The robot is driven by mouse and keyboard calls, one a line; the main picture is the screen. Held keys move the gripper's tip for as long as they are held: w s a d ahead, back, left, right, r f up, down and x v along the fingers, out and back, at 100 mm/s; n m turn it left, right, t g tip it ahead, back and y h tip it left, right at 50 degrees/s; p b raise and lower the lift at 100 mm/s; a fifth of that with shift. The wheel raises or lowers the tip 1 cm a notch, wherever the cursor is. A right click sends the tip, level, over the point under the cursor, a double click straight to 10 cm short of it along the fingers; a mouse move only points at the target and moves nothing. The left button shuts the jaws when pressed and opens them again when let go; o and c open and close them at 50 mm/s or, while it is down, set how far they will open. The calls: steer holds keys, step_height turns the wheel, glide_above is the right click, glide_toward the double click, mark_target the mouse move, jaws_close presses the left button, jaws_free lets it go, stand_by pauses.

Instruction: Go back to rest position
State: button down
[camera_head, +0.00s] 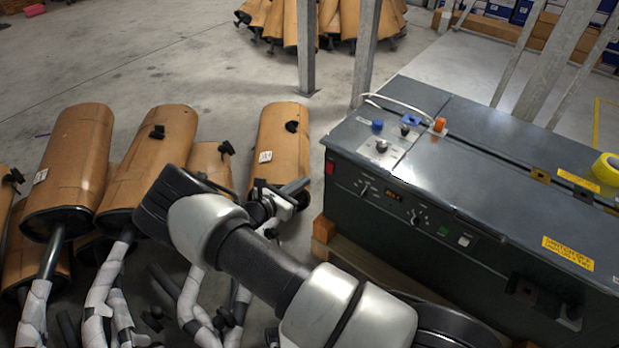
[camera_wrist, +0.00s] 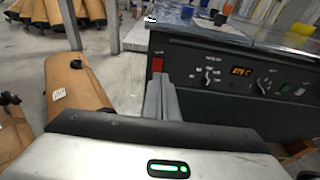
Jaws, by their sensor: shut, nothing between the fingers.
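My gripper (camera_head: 296,188) is at the end of my arm, near the left end of the dark grey machine (camera_head: 470,190) in the head view. In the wrist view the fingers (camera_wrist: 161,98) are together with nothing between them, in front of the machine's control panel (camera_wrist: 225,78). The fingers look close to the panel's left edge, but I cannot tell whether they touch it. A muffler wrapped in brown cardboard (camera_head: 283,145) lies just behind my gripper; it also shows in the wrist view (camera_wrist: 75,85), left of the fingers.
More wrapped mufflers (camera_head: 150,165) with pipes lie on the floor at left, below and beside my arm. A metal post (camera_head: 306,45) stands behind. On the machine are blue, black and orange knobs and yellow tape (camera_head: 607,167). Open floor (camera_head: 160,50) lies at back left.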

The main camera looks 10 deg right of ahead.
steer(key=shift+s+a+r, duration=0.15)
steer(key=shift+s+a, duration=0.1)
steer(key=shift+s, duration=0.05)
steer(key=shift+r, duration=0.1)
steer(key=s+d+r+m+g+y, duration=0.1)
steer(key=s+d+r+m+g, duration=0.3)
steer(key=r, duration=0.3)
steer(key=s+d+r+m+g+y, duration=0.1)
steer(key=s+d+r+m+g, duration=0.15)
steer(key=r+m, duration=0.45)
steer(key=s+d+r+m+g+y, duration=0.1)
steer(key=s+d+r+m+g, duration=0.1)
steer(key=s+d+r+m, duration=0.45)
steer(key=s+a+r+m+t+y, duration=0.25)
steer(key=s+r+m+y, duration=0.2)
steer(key=s+r, duration=0.5)
steer(key=s+a+r+m+t+y, duration=0.1)
steer(key=s+a+r+m+y, duration=0.3)
steer(key=s+r, duration=0.55)
step_height(320, 180, up, 20)
steer(key=s+d+p, duration=0.1)
steer(key=p, duration=2.1)
steer(key=shift+s+d+r+m, duration=0.15)
steer(key=shift+s+r+m, duration=0.1)
steer(key=shift+m, duration=0.15)
steer(key=shift+h, duration=0.25)
